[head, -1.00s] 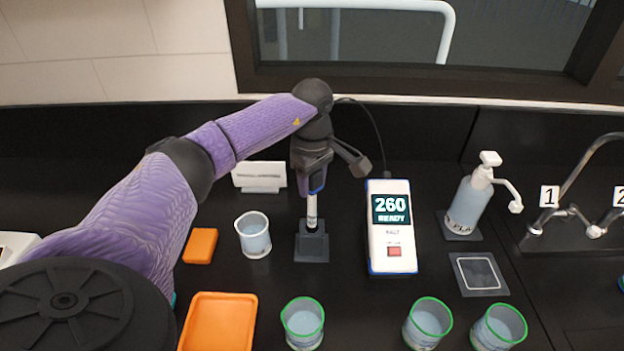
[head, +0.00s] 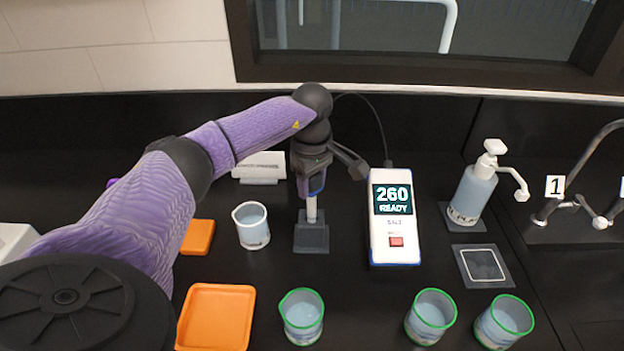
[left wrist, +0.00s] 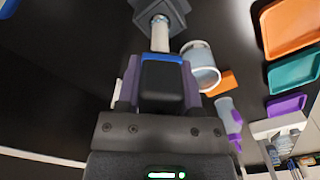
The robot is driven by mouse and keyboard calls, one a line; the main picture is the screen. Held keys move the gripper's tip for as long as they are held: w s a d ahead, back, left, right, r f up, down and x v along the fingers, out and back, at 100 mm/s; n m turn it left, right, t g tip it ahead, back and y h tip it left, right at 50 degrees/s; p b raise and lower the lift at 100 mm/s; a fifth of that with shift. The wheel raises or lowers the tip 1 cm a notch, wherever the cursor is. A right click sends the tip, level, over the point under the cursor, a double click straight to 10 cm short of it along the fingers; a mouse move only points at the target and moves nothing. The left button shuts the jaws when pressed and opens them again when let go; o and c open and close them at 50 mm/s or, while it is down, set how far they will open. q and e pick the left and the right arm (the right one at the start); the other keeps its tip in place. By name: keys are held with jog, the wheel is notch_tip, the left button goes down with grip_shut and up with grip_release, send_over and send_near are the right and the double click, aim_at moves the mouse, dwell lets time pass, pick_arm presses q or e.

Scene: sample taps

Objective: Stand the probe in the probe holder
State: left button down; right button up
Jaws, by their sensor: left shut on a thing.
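The probe has a pale shaft (head: 311,209) and a dark body with a blue band. My left gripper (head: 311,186) is shut on the probe's body and holds it upright. The shaft's lower end meets the dark grey probe holder (head: 312,240); I cannot tell how deep it sits. In the left wrist view the probe (left wrist: 162,80) is between the fingers, with its shaft reaching the holder (left wrist: 174,12). The meter (head: 394,225) reads "260 READY" to the right of the holder. My right gripper is not in view.
A beaker (head: 251,226) stands left of the holder. Several green-rimmed beakers, such as one at the front (head: 302,316), stand along the front. An orange tray (head: 216,318) is front left. A pump bottle (head: 473,195) stands right, near a tap (head: 575,203). A cable (head: 375,122) runs behind the meter.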

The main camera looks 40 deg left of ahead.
pick_arm(q)
jog(key=shift+f+b, duration=1.35)
jog(key=shift+f, duration=0.7)
jog(key=shift+r, duration=0.1)
grip_release()
jog(key=shift+r+p, duration=2.85)
jog(key=shift+r, duration=0.65)
